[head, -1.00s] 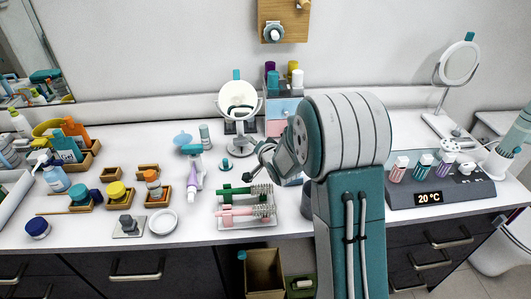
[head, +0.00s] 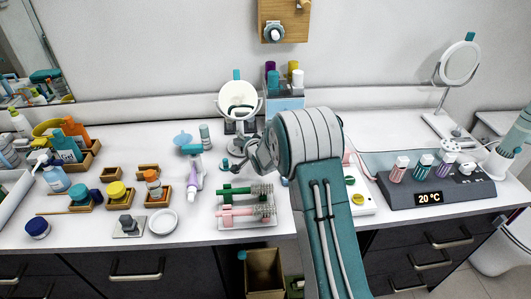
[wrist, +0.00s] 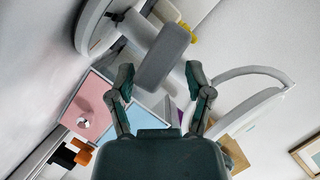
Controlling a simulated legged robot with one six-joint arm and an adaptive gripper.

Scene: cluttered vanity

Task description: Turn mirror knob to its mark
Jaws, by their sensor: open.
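A round white tabletop mirror (head: 239,96) with a teal tab on top stands at the back of the counter. My gripper (head: 245,160) is below and in front of it in the head view. In the wrist view, my gripper (wrist: 159,70) is open, its two fingers apart. A grey block (wrist: 165,55), which looks like the mirror knob, lies between and just beyond the fingertips; I cannot tell whether they touch it. A curved pale mirror part (wrist: 250,72) is right of the fingers. I cannot make out the knob's mark.
Hairbrushes on a tray (head: 248,222) lie in front of the mirror. A second mirror (head: 460,63) and a grey unit reading 20 °C (head: 470,190) stand at right.

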